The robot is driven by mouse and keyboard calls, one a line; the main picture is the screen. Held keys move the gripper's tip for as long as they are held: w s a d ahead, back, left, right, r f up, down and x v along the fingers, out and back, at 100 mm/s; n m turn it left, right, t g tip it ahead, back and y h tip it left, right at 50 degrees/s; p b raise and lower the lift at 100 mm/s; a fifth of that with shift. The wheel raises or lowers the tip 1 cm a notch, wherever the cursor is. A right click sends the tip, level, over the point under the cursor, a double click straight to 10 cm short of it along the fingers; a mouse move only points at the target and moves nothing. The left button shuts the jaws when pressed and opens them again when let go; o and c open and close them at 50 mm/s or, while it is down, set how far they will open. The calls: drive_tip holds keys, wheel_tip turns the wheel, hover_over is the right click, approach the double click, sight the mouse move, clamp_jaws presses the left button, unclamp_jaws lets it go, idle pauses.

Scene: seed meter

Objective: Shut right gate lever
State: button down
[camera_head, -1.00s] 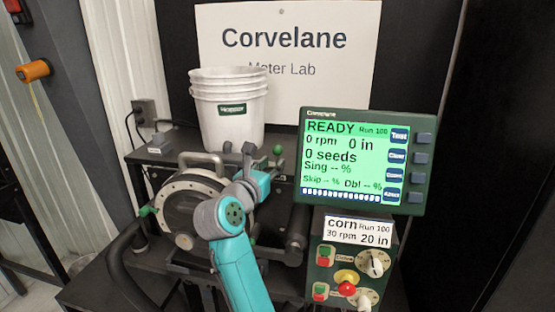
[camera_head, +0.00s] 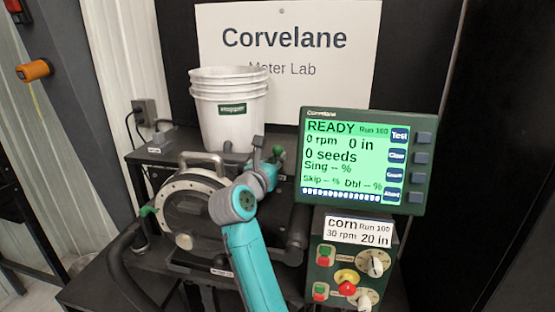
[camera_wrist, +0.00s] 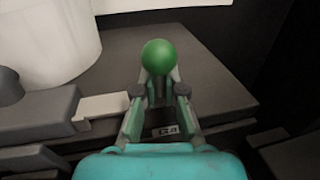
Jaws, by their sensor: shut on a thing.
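The right gate lever shows as a green ball knob (camera_wrist: 164,57) at the far end of my fingers in the wrist view. In the head view the same knob (camera_head: 278,151) is small, to the right of the white buckets. My gripper (camera_wrist: 160,88) is shut on the lever, with the ball standing above and beyond the fingertips. The lever's stem is mostly hidden between the fingers. In the head view my gripper (camera_head: 270,163) is at the knob, partly hidden by my own wrist.
The round seed meter (camera_head: 180,205) with a metal handle is left of my arm. Another green lever knob (camera_head: 147,211) is at its left. Stacked white buckets (camera_head: 232,120) stand behind. The display (camera_head: 362,160) and control box (camera_head: 335,265) are close on the right.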

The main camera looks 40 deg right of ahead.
drive_tip(key=shift+r, duration=0.1)
drive_tip(key=shift+w+a, duration=0.9)
drive_tip(key=shift+w, duration=0.2)
drive_tip(key=shift+r, duration=0.1)
drive_tip(key=shift+s, duration=0.1)
drive_tip(key=c, duration=1.2)
unclamp_jaws()
drive_tip(key=shift+c, duration=0.2)
drive_tip(key=v, duration=1.2)
